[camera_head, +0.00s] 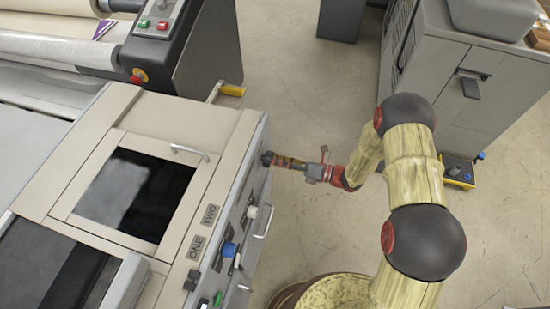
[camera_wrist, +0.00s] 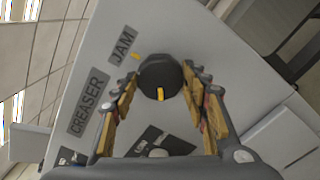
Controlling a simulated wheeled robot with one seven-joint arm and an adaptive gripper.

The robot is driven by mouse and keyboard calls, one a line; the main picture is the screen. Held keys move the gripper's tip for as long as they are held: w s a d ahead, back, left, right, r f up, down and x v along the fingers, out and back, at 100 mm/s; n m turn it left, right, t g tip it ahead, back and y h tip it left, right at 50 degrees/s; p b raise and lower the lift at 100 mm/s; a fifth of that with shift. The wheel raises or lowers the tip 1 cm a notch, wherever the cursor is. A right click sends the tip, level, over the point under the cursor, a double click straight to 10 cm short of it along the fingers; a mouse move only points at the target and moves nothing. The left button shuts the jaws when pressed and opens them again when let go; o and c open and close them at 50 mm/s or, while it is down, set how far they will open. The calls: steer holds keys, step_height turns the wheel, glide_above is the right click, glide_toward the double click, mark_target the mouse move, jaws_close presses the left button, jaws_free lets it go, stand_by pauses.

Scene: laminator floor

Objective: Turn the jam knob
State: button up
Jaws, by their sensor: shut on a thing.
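The jam knob (camera_wrist: 161,78) is a round black knob with a yellow pointer mark, beside the JAM label (camera_wrist: 122,45) in the wrist view. A short yellow mark sits on the panel at its upper left. The knob's pointer faces down in that view. My gripper (camera_wrist: 163,92) has one finger on each side of the knob and is shut on it. In the head view my gripper (camera_head: 278,161) reaches left to the side panel of the beige machine (camera_head: 180,125), where the black knob (camera_head: 266,158) shows at its tip.
A CREASER label (camera_wrist: 88,102) is beside JAM. Along the same panel are a white knob (camera_head: 252,212), a blue knob (camera_head: 228,250) and metal handles (camera_head: 264,222). A grey cabinet (camera_head: 470,90) stands at right. Open floor (camera_head: 300,90) lies between.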

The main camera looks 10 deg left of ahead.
steer(key=shift+s+f+m, duration=0.1)
steer(key=shift+f+m, duration=0.05)
steer(key=shift+m, duration=0.45)
steer(key=o, duration=1.2)
steer(key=d, duration=1.2)
steer(key=shift+s, duration=0.4)
